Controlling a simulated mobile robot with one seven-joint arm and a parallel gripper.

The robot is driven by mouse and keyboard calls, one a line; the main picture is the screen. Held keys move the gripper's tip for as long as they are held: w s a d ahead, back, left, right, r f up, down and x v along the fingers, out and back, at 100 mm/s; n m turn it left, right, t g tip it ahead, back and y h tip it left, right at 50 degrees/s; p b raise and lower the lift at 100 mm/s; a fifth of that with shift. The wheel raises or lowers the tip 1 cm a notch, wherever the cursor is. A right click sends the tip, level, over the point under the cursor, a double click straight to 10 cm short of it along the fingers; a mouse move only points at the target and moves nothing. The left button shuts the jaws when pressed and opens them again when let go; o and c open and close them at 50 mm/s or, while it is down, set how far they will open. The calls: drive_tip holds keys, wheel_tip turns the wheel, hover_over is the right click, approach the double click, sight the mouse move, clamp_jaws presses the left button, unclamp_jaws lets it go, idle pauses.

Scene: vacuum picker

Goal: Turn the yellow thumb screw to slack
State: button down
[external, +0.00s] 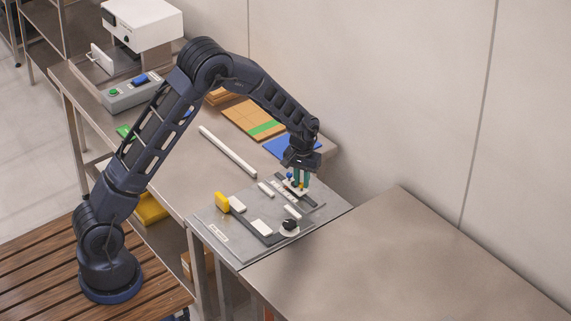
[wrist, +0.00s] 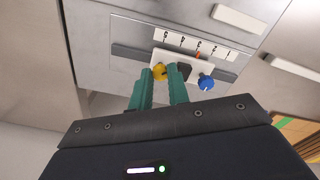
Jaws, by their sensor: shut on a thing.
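The yellow thumb screw (wrist: 159,71) sits at one end of a small white slider plate (wrist: 208,70). My gripper (wrist: 158,74) has its two teal fingers on either side of the screw's head and is shut on it. The fingers hide part of the screw and the plate. A blue knob (wrist: 206,82) is at the plate's other end, with a dark block (wrist: 184,70) between. In the external view my gripper (external: 300,180) points down at the plate on the grey panel (external: 233,248), and the yellow screw cannot be made out there.
A white scale strip (wrist: 225,53) with numbers and a red mark lies beside the plate. A yellow-ended lever (external: 222,201), a black knob (external: 290,225) and white bars share the panel. A blue sheet (external: 279,147) lies behind. The right-hand table (external: 400,260) is clear.

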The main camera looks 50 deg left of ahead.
sight(302, 184)
drive_tip(key=n, duration=0.4)
drive_tip(key=shift+w+r+n, duration=0.1)
drive_tip(key=shift+n, duration=0.2)
drive_tip(key=n, duration=0.4)
drive_tip(key=shift+n, duration=0.3)
drive_tip(key=c, duration=1.3)
unclamp_jaws()
drive_tip(key=shift+c, duration=0.2)
wheel_tip(302, 184, up, 11)
